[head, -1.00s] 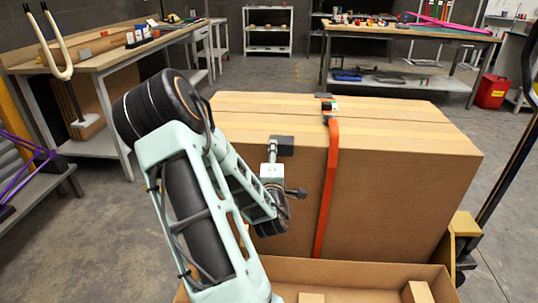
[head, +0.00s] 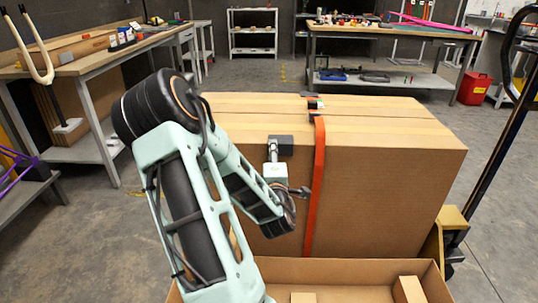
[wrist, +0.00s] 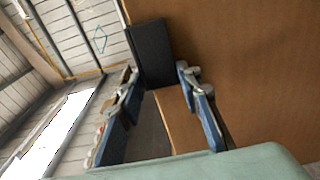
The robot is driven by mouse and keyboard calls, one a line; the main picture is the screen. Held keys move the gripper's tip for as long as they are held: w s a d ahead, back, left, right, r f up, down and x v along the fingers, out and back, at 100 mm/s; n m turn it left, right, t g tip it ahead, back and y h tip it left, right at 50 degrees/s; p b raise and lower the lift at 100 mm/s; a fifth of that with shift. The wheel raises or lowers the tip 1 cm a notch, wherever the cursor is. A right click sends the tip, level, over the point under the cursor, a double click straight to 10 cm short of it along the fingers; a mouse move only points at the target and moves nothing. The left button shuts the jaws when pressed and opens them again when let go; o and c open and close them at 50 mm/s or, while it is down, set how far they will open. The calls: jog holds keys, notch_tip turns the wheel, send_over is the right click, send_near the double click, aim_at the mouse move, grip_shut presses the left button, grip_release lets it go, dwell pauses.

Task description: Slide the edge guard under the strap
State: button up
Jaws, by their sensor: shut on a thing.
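The edge guard (head: 286,144) is a small dark grey angled piece at the front top edge of a large cardboard box (head: 385,185). My gripper (head: 272,149) is shut on it, and its blue-sided fingers show on either side of the dark guard (wrist: 150,50) in the wrist view. The orange strap (head: 317,180) runs over the box top and down its front face, just right of the guard. A short gap of bare cardboard shows between guard and strap. Whether the guard touches the box edge is hard to tell.
A buckle (head: 315,104) sits on the strap on the box top. An open cardboard tray (head: 350,271) lies in front of the box. A workbench (head: 85,60) stands at left, and a pallet truck handle (head: 497,140) rises at right.

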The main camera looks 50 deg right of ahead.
jog(key=shift+s+d, duration=0.7)
jog(key=shift+s, duration=0.2)
jog(key=o, duration=1)
jog(key=shift+w, duration=0.15)
